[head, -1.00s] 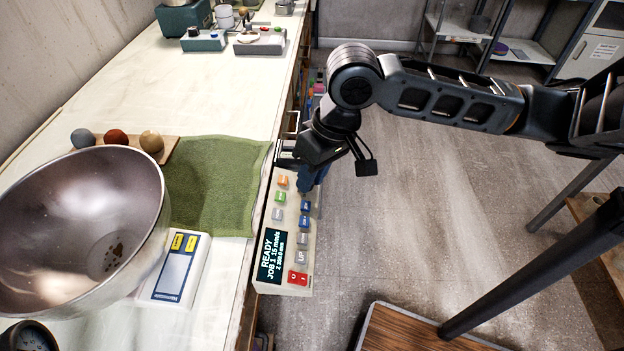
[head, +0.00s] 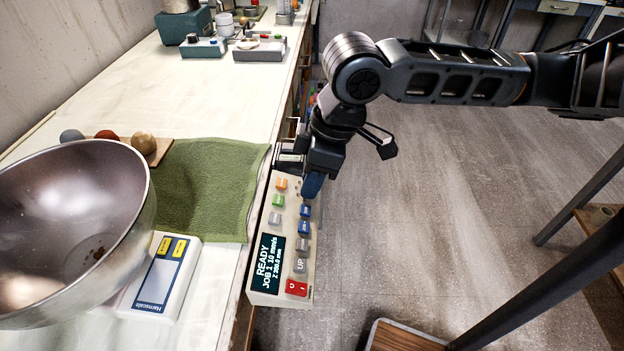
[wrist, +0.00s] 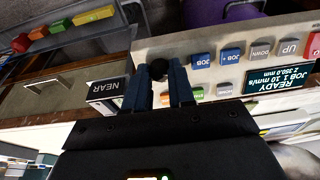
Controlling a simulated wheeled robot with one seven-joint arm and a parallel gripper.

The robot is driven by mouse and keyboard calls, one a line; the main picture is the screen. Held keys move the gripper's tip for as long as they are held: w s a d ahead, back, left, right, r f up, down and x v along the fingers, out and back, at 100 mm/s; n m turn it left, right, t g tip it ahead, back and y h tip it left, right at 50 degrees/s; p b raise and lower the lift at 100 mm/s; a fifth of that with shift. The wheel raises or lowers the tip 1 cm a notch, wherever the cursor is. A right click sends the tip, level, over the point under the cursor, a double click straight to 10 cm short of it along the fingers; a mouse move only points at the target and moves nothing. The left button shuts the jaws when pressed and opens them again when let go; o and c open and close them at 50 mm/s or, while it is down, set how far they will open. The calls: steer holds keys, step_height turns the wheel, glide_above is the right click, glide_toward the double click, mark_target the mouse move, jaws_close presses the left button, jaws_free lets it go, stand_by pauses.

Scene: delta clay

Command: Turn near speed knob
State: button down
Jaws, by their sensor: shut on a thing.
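The control panel (head: 263,291) is a cream box at the bench's right edge, with coloured buttons and a dark display that reads READY, JOB 1, 10 mm/s. In the wrist view the near speed knob (wrist: 158,69) is small, round and black, at the end of the panel's button rows. A dark NEAR label (wrist: 105,88) is beside the panel. My gripper (wrist: 160,75) has its blue fingers on both sides of the knob and is shut on it. In the head view my gripper (head: 312,186) points down at the panel's far end and hides the knob.
A green towel (head: 205,185), a scale (head: 160,280) and a large metal bowl (head: 70,220) are on the bench left of the panel. Orange (head: 281,184) and blue (head: 305,211) buttons sit close to my fingers.

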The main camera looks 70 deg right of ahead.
stand_by(0.3)
steer(key=c, duration=1)
jaws_free()
steer(key=shift+o, duration=0.2)
steer(key=v, duration=0.7)
steer(key=shift+s+r, duration=0.15)
steer(key=shift+r, duration=0.2)
